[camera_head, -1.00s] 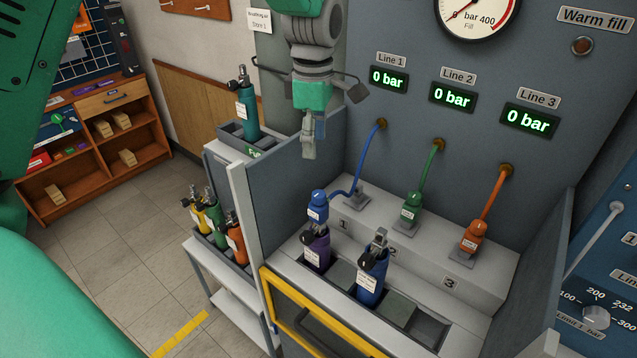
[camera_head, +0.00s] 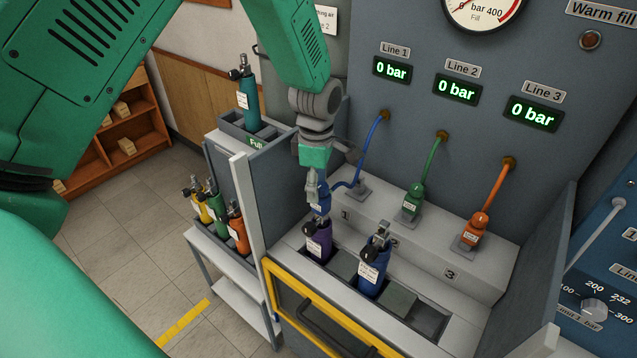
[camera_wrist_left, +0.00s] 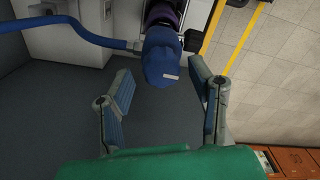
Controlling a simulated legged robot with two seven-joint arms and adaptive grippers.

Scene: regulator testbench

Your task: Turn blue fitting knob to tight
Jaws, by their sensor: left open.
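The blue fitting (camera_head: 319,205) sits on top of the purple cylinder (camera_head: 319,240) in the first slot of the bench, with the blue hose (camera_head: 371,150) running from it to the wall. My left gripper (camera_head: 317,188) is right above the fitting in the head view and partly hides it. In the left wrist view the blue fitting (camera_wrist_left: 162,58) lies ahead of my open, empty fingers (camera_wrist_left: 162,105), roughly between them and a little beyond their tips. The fitting's marking is too small to read. My right gripper is not in view.
A blue cylinder (camera_head: 375,265) stands close to the right of the purple one. Green (camera_head: 414,202) and orange (camera_head: 476,231) fittings sit on the ledge. The grey side panel (camera_head: 268,190) and yellow-framed guard (camera_head: 320,310) border the bench. Line displays read 0 bar.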

